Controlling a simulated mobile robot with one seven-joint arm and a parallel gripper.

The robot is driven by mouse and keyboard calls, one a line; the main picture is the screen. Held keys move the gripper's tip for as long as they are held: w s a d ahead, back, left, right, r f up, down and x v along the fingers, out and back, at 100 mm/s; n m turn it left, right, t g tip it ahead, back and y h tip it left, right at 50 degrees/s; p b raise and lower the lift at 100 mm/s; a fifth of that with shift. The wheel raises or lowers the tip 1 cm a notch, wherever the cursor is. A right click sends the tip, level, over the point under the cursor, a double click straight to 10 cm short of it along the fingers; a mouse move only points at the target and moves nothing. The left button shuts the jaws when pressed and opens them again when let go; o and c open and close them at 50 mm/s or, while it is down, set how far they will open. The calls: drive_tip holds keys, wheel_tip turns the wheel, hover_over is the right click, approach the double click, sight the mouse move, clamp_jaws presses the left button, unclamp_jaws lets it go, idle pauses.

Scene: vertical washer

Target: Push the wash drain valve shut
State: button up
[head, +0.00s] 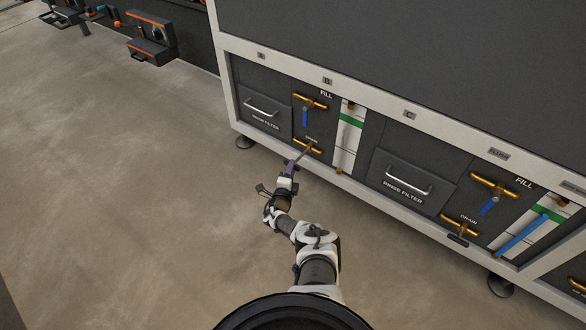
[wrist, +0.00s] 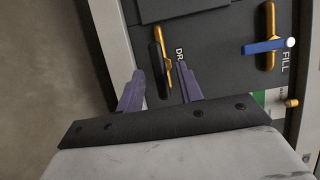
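The wash drain valve (head: 309,147) is a brass fitting low on the dark front panel, below the wash fill valve. In the wrist view the drain valve (wrist: 163,58) lies just beyond my fingertips, beside the partly covered DRAIN label. A dark strip runs along its brass body; I cannot tell clearly how its handle is turned. My gripper (head: 291,165) is low in front of this valve. In the wrist view my gripper (wrist: 159,80) is open, its two purple fingers apart with nothing held between them. I cannot tell whether a fingertip touches the valve.
The wash fill valve (head: 313,102) with a blue handle sits above the drain. The wash filter drawer (head: 262,110) is left, and a white gauge strip (head: 346,140) right. The rinse drain valve (head: 460,226) is farther right. Open floor (head: 130,200) lies left.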

drive_tip(key=b+x, duration=0.2)
drive_tip(key=x, duration=0.1)
drive_tip(key=shift+w+f, duration=0.15)
drive_tip(key=shift+w, duration=0.05)
drive_tip(key=shift+w+d, duration=0.1)
drive_tip(key=shift+w, duration=0.25)
clamp_jaws()
